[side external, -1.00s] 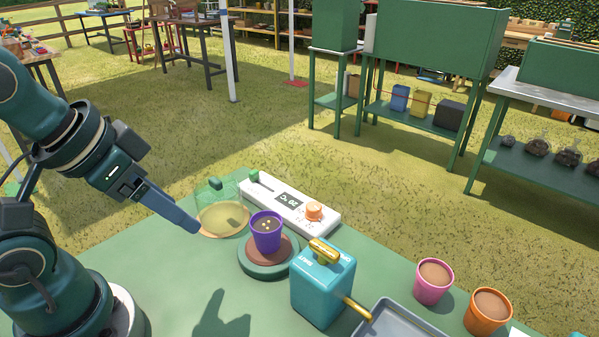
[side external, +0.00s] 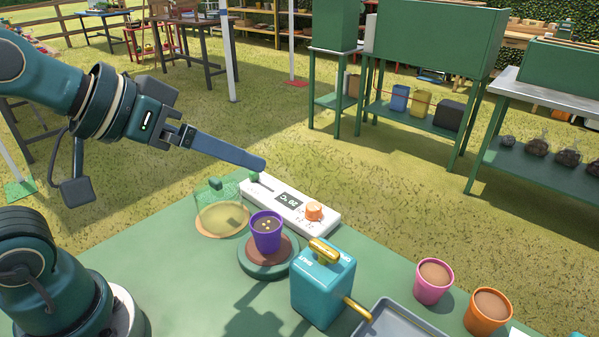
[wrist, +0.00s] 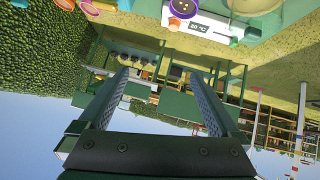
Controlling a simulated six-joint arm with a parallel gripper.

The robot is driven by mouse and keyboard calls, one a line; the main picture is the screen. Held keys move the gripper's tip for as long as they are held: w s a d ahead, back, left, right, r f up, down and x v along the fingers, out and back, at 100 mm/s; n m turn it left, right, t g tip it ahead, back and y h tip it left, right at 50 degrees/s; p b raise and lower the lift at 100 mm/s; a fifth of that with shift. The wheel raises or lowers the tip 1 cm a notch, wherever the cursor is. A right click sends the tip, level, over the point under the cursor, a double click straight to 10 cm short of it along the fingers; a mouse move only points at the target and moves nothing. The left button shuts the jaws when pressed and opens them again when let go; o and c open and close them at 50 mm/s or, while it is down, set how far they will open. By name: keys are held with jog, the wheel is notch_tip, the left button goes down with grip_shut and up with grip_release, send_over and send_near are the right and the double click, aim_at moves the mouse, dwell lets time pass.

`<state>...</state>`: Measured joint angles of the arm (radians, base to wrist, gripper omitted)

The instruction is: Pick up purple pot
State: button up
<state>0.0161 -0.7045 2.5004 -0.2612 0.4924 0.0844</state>
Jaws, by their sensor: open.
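The purple pot (side external: 266,236) stands upright on a round green base with a brown top (side external: 268,262), with dark soil and several pale seeds in it. My gripper (side external: 258,163) is above and behind the pot in the side view, apart from it, near the end of the white control panel. In the wrist view my gripper (wrist: 163,78) is open, with nothing between its fingers. The purple pot (wrist: 185,7) shows at the top edge of the wrist view, partly cut off.
A white panel with a display and orange knob (side external: 314,211) lies behind the pot. A clear dome (side external: 222,212) is to its left. A teal box with gold parts (side external: 322,290) is close on its right. Pink (side external: 433,285) and orange (side external: 487,316) pots stand further right.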

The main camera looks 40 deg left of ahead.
jog(key=w+d+r+n+t, duration=0.1)
jog(key=w+r+n+t, duration=0.1)
jog(key=w+r+t, duration=0.3)
jog(key=n+g+y, duration=0.4)
jog(key=g+y, duration=0.1)
jog(key=y, duration=0.4)
send_over(270, 223)
jog(key=s, duration=0.1)
notch_tip(270, 223, down, 16)
jog(key=shift+r, duration=0.1)
jog(key=shift+d+f, duration=0.1)
jog(key=shift+f, duration=2.5)
jog(key=f, duration=0.1)
jog(key=w+a+f, duration=0.1)
jog(key=shift+w+a+f, duration=0.1)
jog(key=shift+w+f, duration=0.2)
jog(key=shift+f, duration=0.1)
jog(key=shift+w+a+f, duration=0.1)
jog(key=shift+w+f, duration=0.05)
jog(key=shift+w, duration=0.1)
